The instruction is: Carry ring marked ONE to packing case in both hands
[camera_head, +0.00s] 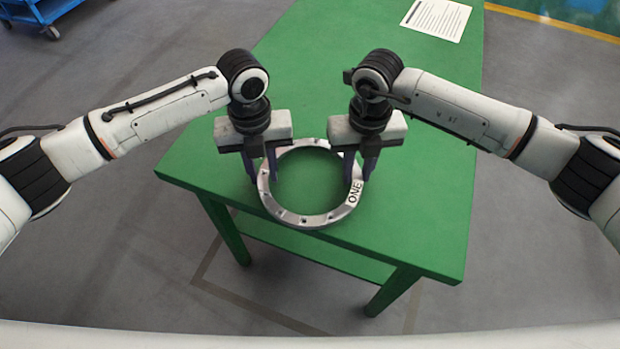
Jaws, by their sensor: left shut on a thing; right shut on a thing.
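A metal ring (308,220) marked ONE is at the near end of a green table (425,215). Its label (355,193) faces me on the right side of the rim. My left gripper (262,180) is shut on the left side of the ring. My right gripper (358,178) is shut on the right side of the ring. The ring looks level; I cannot tell whether it touches the table top or is just above it. The grippers hide parts of its sides. No packing case is in view.
A sheet of paper with print (437,18) lies at the far end of the table. A blue cart (40,12) stands on the floor at the top left. The table top between ring and paper is clear. Grey floor surrounds the table.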

